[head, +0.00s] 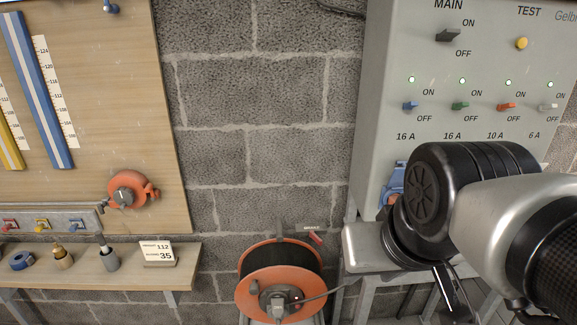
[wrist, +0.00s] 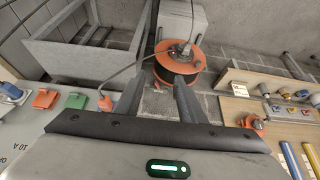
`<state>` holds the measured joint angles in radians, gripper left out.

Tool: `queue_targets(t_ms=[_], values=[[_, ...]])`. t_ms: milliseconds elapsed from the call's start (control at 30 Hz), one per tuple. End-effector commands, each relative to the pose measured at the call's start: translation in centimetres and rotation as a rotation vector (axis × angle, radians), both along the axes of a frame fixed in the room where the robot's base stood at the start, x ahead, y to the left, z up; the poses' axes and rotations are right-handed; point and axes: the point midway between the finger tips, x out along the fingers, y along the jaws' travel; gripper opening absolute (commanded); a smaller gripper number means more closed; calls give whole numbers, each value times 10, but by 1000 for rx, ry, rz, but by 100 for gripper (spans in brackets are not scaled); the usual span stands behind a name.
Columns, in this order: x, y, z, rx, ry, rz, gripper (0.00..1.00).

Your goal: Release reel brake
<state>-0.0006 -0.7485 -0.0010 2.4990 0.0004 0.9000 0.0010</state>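An orange-rimmed reel (head: 245,302) wound with black stands low against the block wall, and a grey plug with a cable sits at its hub. A small red lever (head: 316,237) is at the reel's upper right, beside a small label too tiny to read. My gripper (head: 448,292) is to the right of the reel, pointing down and partly hidden by my wrist. In the wrist view my gripper (wrist: 158,92) has its two fingers apart with nothing held between them. The reel (wrist: 191,51) shows beyond the fingertips, apart from them. I cannot make out the lever clearly there.
A grey switch panel (head: 395,145) hangs at the upper right, beside my arm. A wooden board (head: 110,90) with an orange dial (head: 125,192) and a shelf (head: 100,280) with small tools are on the left. The wall between is bare.

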Motion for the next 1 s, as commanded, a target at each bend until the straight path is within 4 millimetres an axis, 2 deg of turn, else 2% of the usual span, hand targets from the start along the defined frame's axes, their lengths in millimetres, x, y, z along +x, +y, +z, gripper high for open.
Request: queue_targets(t_ms=[33,200,367,533,767,1000], values=[[2,0,1,7,3,-3,27],[25,4,12,84,45,-55,0],[71,7,21,205,123,-176,0],[127,6,16,300,206,-343,0],[201,-1,-12,339,289,-584,0],[270,-10,-59,291,306,-817,0]])
